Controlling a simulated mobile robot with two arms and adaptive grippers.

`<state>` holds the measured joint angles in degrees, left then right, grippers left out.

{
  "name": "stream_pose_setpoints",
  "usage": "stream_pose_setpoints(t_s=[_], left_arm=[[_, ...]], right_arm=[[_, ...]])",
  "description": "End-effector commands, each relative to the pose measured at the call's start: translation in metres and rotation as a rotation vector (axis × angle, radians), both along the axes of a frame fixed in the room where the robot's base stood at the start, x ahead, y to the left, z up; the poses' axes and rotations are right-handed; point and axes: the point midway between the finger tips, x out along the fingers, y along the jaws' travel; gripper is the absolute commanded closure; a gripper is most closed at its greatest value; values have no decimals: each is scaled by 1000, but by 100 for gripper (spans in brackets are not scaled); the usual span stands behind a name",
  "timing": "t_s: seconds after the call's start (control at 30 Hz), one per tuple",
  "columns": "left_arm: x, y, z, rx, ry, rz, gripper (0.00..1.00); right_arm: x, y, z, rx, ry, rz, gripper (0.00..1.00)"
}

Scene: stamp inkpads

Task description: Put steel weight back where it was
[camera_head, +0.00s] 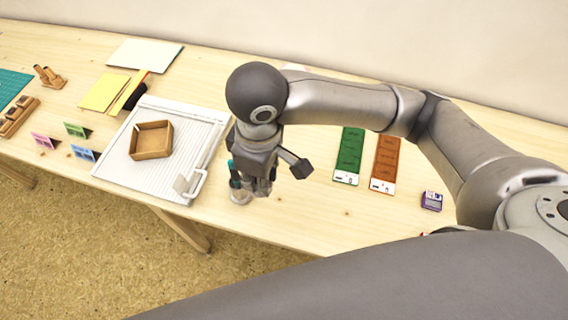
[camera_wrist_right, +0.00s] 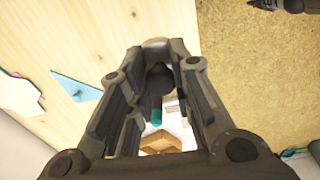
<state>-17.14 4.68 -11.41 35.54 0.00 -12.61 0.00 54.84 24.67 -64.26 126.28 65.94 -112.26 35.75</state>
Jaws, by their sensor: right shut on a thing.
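My right gripper (camera_head: 258,182) is over the near part of the table, just right of the white ribbed board. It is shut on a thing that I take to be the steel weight. The weight's pale metallic lower part (camera_head: 240,197) shows below the fingers in the head view, at the table's near edge. In the right wrist view, a pale grey rounded shape lies between the fingers, with a dark body beside it. The fingers hide much of it, and I cannot tell whether it touches the table. My left gripper is not clearly seen.
The white ribbed board (camera_head: 118,158) carries a wooden box (camera_head: 150,140) and a handle at its right edge. A teal-topped thing (camera_head: 232,164) stands close by the gripper. Green (camera_head: 349,154) and brown (camera_head: 386,162) strips and a purple box (camera_head: 431,201) lie right.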

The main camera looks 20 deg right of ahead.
Motion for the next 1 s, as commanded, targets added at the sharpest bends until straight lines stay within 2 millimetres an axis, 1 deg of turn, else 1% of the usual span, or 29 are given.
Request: stream_pose_setpoints(t_s=[0.07, 0.17, 0.27, 0.5, 0.6, 0.73, 0.93, 1.0], left_arm=[[0, 0, 0, 0, 0, 0, 64], [0, -1, -1, -1, 0, 0, 64], [0, -1, -2, -2, 0, 0, 64], [0, -2, -2, -3, 1, 0, 64], [0, -3, -3, -3, 1, -1, 64], [-1, -3, -4, -3, 1, -1, 64], [-1, -3, -4, -3, 1, -1, 64], [-1, -3, -5, -3, 1, -1, 64]], right_arm=[[0, 5, -1, -1, -7, 39, 100], [7, -1, -6, -4, -9, 53, 100], [24, -15, -16, -7, -8, 49, 100], [69, -54, -41, -6, -8, 47, 100], [80, -64, -63, -5, -5, 51, 100], [92, -73, -81, -4, -8, 53, 100], [101, -79, -93, -2, -8, 54, 100], [105, -83, -101, -3, -8, 53, 100]])
